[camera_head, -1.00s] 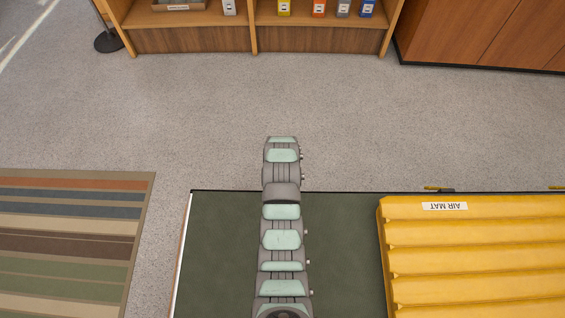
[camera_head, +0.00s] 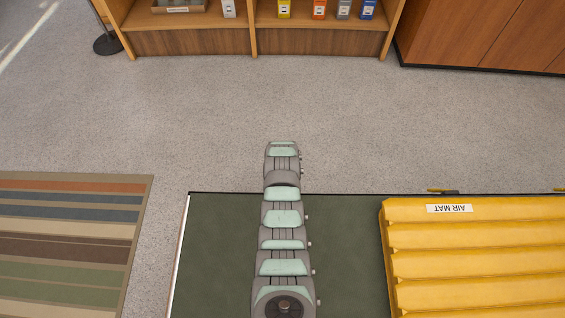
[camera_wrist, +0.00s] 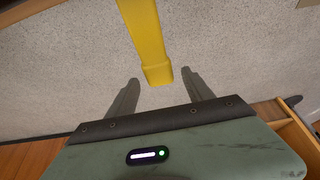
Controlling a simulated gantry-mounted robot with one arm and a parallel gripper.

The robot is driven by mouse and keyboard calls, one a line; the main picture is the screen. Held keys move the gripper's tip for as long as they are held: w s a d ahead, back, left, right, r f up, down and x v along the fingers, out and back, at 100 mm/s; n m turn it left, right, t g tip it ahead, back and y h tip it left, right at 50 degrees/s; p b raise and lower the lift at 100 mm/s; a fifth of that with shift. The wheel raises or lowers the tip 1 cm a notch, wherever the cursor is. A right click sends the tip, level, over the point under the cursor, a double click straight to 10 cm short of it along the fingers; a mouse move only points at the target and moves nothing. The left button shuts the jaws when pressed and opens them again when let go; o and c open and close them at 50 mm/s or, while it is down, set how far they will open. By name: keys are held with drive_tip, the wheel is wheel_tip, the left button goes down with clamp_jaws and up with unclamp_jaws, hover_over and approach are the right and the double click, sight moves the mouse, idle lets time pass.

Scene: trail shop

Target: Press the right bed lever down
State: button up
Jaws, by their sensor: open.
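In the head view, a short yellow lever (camera_head: 440,191) on a dark mount shows at the far edge of the bed, behind the yellow air mat (camera_head: 450,240). Part of a second yellow lever (camera_head: 558,189) shows at the right picture border. In the wrist view my gripper (camera_wrist: 160,76) is open. Its two dark fingers stand apart, with the blunt end of a yellow bar (camera_wrist: 147,38) between their tips in the picture. I cannot tell which lever this is, or whether the fingers touch it. My gripper is hidden in the head view.
The dark green surface (camera_head: 345,240) lies under my arm, left of the mat. A striped rug (camera_head: 70,240) lies at the left. A shelf (camera_head: 190,42) with several packs and a wooden cabinet (camera_head: 480,35) stand at the back. The grey floor (camera_head: 200,110) between is clear.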

drive_tip(key=shift+c, duration=0.6)
clamp_jaws()
idle(0.3)
